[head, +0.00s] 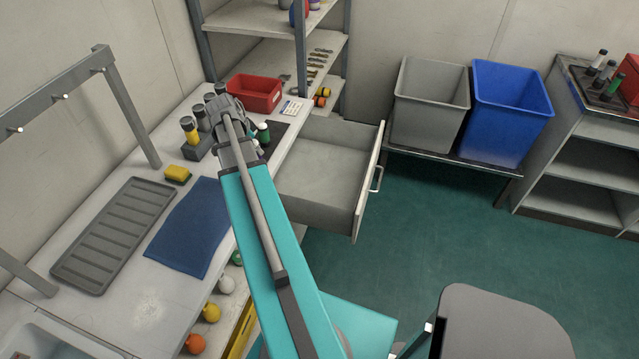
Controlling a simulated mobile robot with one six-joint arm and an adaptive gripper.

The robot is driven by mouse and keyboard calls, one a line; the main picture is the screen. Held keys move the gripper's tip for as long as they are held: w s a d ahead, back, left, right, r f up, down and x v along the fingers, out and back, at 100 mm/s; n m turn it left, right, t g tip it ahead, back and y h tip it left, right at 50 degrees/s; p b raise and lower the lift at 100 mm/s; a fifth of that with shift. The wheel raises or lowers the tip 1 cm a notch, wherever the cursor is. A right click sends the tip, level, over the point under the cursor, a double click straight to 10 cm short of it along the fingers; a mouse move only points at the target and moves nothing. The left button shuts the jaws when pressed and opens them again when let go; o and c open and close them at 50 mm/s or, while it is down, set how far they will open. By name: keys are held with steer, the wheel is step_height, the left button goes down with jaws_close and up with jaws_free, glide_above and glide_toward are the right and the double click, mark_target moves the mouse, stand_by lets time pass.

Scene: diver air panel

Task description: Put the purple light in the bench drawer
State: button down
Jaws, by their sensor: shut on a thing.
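My gripper (226,112) is at the far part of the bench, by a grey rack (198,150) of lights. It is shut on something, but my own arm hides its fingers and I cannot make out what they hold. A yellow light (191,131) with a dark cap stands upright in the rack, with other dark-capped lights behind it. I see no purple light clearly on the bench. A green light (263,133) stands just right of my gripper on a dark mat. The bench drawer (369,180) is pulled open to the right of my arm, and its visible inside is empty.
A red bin (255,92) and a white card (293,107) lie beyond my gripper. A yellow sponge (177,174), blue cloth (193,228) and grey tray (115,235) lie on the bench. Grey (430,100) and blue (508,110) bins stand right of the drawer.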

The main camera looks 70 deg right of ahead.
steer(key=s+d+f+m+g+y+b, duration=0.1)
steer(key=s+d+f+m+b, duration=0.15)
steer(key=s+d, duration=0.55)
steer(key=s+d+f+m+b, duration=0.2)
steer(key=s+d+f+b, duration=0.15)
steer(key=s+d, duration=0.45)
steer(key=s+d+f+m+b, duration=0.1)
steer(key=s+f+b, duration=0.2)
steer(key=f+b, duration=0.3)
steer(key=s+d+f+g+b, duration=0.1)
steer(key=s+d+f+b, duration=0.1)
steer(key=f+b, duration=0.5)
steer(key=shift+s+d+f+m+y, duration=0.15)
steer(key=shift+s+f+m+y, duration=0.2)
steer(key=shift+s, duration=0.15)
step_height(320, 180, down, 6)
steer(key=b, duration=0.6)
steer(key=shift+f+b, duration=0.2)
steer(key=shift+b, duration=0.15)
